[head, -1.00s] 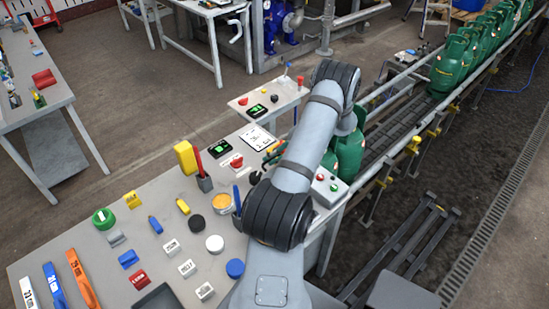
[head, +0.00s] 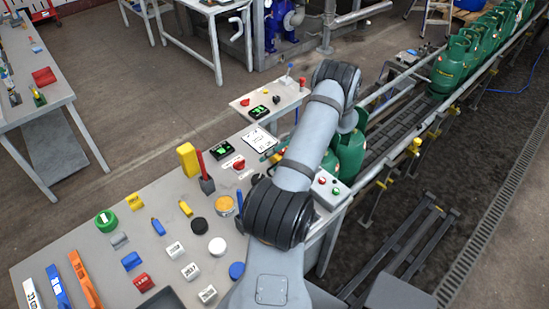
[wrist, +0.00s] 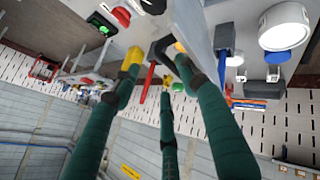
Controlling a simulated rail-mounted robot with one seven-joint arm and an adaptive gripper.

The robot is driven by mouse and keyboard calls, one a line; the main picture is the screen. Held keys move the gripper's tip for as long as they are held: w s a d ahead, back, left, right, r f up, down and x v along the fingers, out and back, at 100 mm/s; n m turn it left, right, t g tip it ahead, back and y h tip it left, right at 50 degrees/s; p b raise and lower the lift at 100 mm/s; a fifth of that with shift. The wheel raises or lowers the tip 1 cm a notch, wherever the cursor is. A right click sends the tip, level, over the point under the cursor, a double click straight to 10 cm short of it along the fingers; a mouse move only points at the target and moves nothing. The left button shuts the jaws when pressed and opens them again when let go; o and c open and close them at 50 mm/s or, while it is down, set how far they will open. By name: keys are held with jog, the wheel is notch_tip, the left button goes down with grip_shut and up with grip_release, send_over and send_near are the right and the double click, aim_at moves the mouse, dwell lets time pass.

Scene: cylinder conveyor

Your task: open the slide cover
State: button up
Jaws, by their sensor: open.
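No slide cover can be made out with certainty in either view. My gripper (wrist: 160,68) shows in the wrist view as several long green fingers with dark joints. The fingers are spread open with nothing between them. A grey plate-like edge (wrist: 196,32) passes close to the right finger; I cannot tell whether it is the cover or whether they touch. A red bar (wrist: 148,80) shows behind the fingers. In the head view my arm hides the gripper.
A grey bench (head: 70,262) carries a yellow block (head: 187,160), a red button (head: 239,163), a white round lid (head: 217,246) and many small items. Green gas cylinders (head: 446,68) line the conveyor at right. A button box (head: 329,190) sits beside my arm.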

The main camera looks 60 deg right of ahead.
jog(key=o, duration=0.4)
jog(key=shift+h, duration=0.3)
jog(key=d+r, duration=0.1)
jog(key=w+d+r+p, duration=0.1)
jog(key=d+r, duration=0.1)
jog(key=shift+r+p, duration=0.2)
jog(key=shift+p, duration=0.1)
jog(key=shift+o, duration=1)
jog(key=shift+s+d+r+p, duration=0.15)
jog(key=shift+d+r+p, duration=0.2)
jog(key=shift+r+p, duration=0.15)
jog(key=shift+s+d+r+p, duration=0.15)
jog(key=shift+r+p, duration=0.1)
jog(key=shift+r, duration=0.15)
jog(key=shift+s+d+r+p, duration=0.1)
jog(key=shift+d+r+p, duration=0.1)
jog(key=shift+r, duration=0.15)
jog(key=shift+s+r+t, duration=0.3)
jog(key=shift+s+r, duration=0.65)
jog(key=shift+s, duration=0.15)
jog(key=c, duration=0.6)
jog(key=shift+w+d+r, duration=0.25)
jog(key=shift+w+r, duration=0.15)
jog(key=shift+r, duration=0.25)
jog(key=shift+s, duration=0.1)
jog(key=v, duration=1.2)
jog(key=shift+d+r, duration=0.1)
